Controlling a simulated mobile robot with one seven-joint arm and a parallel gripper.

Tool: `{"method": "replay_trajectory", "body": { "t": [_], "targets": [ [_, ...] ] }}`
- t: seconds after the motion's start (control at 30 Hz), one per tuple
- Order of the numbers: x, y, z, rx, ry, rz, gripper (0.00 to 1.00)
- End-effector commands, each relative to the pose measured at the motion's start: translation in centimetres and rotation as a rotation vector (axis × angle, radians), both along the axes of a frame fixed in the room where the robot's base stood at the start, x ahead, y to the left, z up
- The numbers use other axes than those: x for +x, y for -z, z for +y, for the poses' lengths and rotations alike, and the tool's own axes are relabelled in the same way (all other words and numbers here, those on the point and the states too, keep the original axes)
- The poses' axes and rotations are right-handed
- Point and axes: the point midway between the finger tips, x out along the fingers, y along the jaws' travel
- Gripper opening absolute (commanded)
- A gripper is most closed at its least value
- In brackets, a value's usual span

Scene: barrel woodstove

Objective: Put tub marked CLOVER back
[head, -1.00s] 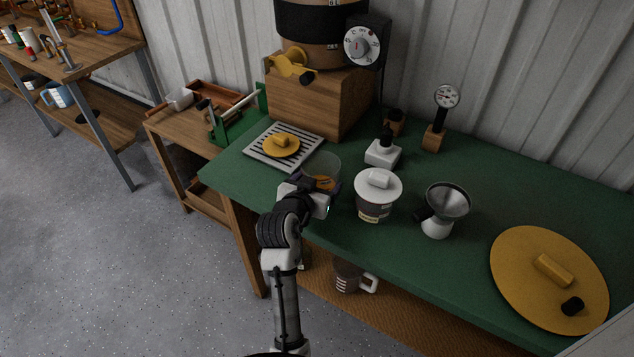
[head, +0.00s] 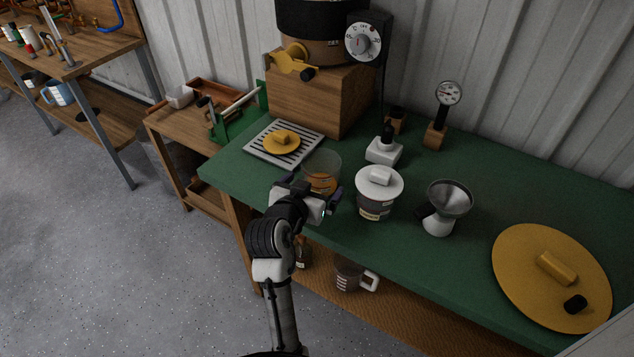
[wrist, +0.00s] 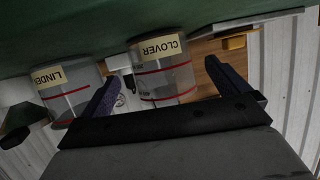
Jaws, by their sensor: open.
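The tub marked CLOVER (head: 322,170) is a clear, lidless cup standing upright near the front edge of the green bench, with amber showing low in it. In the wrist view the CLOVER tub (wrist: 163,70) appears inverted, with a cream label and red lines. My gripper (head: 311,192) is open on the near side of the tub. In the wrist view its dark fingers lie to either side of the tub, with gaps visible. The LINDEN tub (wrist: 67,92), partly cut off by its label's angle, stands beside it; it matches the white-lidded tub (head: 376,205) in the head view.
A yellow lid (head: 281,143) lies on the slotted tray (head: 254,151) behind the CLOVER tub. A wooden box (head: 300,98) carries the dispenser.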

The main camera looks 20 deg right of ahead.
Motion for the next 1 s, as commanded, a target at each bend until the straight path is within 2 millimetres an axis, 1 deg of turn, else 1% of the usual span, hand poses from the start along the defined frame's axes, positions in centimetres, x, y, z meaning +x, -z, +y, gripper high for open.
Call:
{"method": "replay_trajectory", "body": {
  "t": [0.03, 0.23, 0.3, 0.5, 0.8, 0.87, 0.93, 0.97, 1.0],
  "targets": [
    [-0.8, -0.2, 0.9, -0.001, -0.005, -0.003, 1.00],
    [-4.0, -1.9, 3.6, 0.001, -0.003, -0.002, 1.00],
    [-4.6, -2.7, 4.1, -0.002, -0.002, 0.003, 1.00],
    [-5.6, -3.0, 5.0, 0.000, -0.001, 0.001, 1.00],
    [-5.7, -2.9, 5.3, 0.000, -0.003, -0.003, 1.00],
    [-5.3, -3.3, 5.8, -0.001, -0.024, -0.015, 1.00],
    [-4.1, -4.3, 7.5, -0.007, -0.085, -0.052, 1.00],
    [-3.4, -5.1, 8.7, -0.011, -0.128, -0.078, 1.00],
    [-2.3, -6.5, 10.8, -0.020, -0.197, -0.124, 1.00]
  ]
}}
